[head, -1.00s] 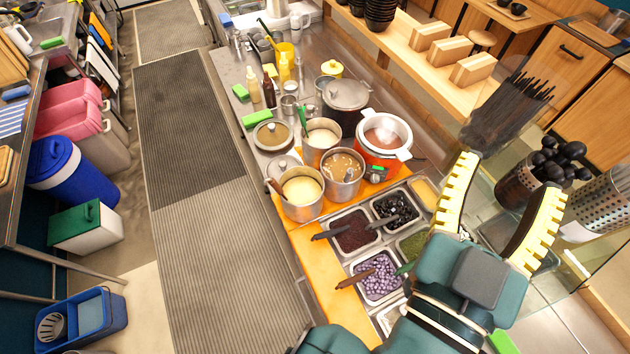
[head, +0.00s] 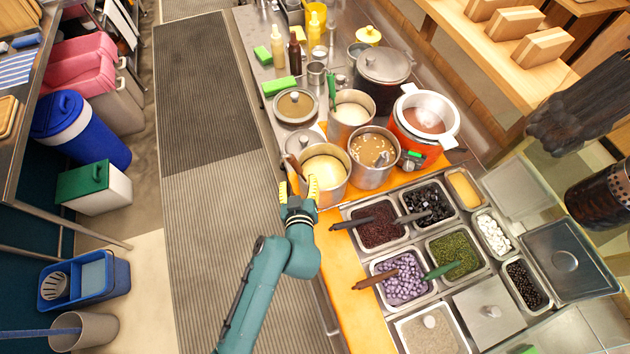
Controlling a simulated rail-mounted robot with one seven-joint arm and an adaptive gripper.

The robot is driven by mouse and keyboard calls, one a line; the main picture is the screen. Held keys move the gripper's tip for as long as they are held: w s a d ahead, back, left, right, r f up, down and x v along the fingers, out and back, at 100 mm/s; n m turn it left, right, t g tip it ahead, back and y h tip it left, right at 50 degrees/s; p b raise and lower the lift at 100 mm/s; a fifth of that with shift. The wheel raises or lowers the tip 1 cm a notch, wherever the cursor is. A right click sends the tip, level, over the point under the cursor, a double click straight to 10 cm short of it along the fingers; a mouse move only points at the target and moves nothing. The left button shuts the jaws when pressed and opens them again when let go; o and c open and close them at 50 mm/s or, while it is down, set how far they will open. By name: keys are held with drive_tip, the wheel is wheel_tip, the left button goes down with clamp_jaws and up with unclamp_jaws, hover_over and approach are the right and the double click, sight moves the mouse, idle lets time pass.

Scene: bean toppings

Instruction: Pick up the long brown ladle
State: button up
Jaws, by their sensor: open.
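A brown ladle handle (head: 294,165) leans on the left rim of the steel pot of pale yellow soup (head: 340,191); its lower end is hidden in the pot. My gripper (head: 298,187) is open and empty at the pot's near left side, its yellow-padded fingers pointing toward the handle. One finger overlaps the pot in the picture; I cannot tell whether it touches. The handle tip appears just beyond the fingers, not between them.
A second steel pot (head: 372,181) and a pot with a green-handled ladle (head: 333,92) stand close by. An orange-red cooker (head: 417,143) is to the right. Topping trays with shorter brown spoons (head: 377,279) lie at the lower right. The floor mat (head: 215,250) is clear.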

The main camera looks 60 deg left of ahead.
sight(296, 169)
drive_tip(key=shift+x, duration=1.2)
drive_tip(key=x, duration=0.1)
drive_tip(key=p+x, duration=0.1)
drive_tip(key=x, duration=0.3)
drive_tip(key=shift+s+a+r, duration=0.2)
drive_tip(key=shift+s+a, duration=0.1)
drive_tip(key=shift+a, duration=0.1)
clamp_jaws()
